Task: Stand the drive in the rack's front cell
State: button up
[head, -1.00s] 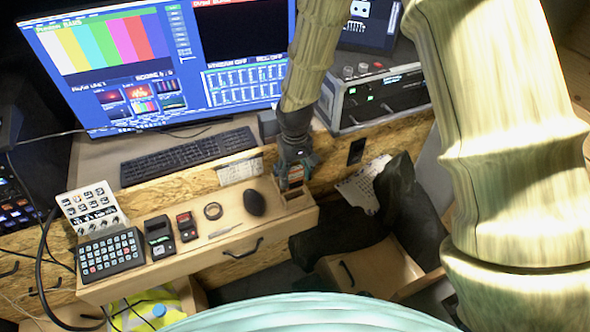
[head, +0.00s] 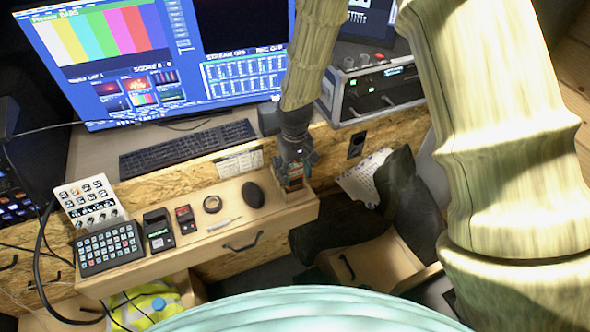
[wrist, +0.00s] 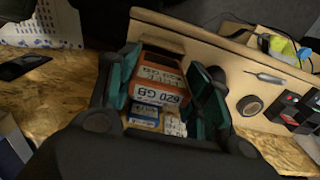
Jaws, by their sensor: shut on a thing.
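The drive (wrist: 160,92) is an orange block with a white end label reading 620 GB. My gripper (wrist: 165,88) is shut on it, with one green-padded finger on each side. In the head view my gripper (head: 294,165) points down over the right end of the wooden shelf, and the drive (head: 294,180) shows as a small orange patch between the fingers. The rack (head: 298,197) is the light wooden box there, right below the drive. My gripper and the drive hide much of its cells. I cannot tell whether the drive's lower end is inside a cell.
A keyboard (head: 188,148) and monitor stand behind. An open drawer (head: 385,268) is at lower right.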

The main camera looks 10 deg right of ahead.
aim_at(295, 185)
jog(key=shift+f+b, duration=1.35)
jog(key=shift+f, duration=1.35)
dwell(0.5)
jog(key=o, duration=1.1)
jog(key=shift+o, duration=0.2)
notch_tip(295, 185, up, 12)
jog(key=shift+f, duration=0.15)
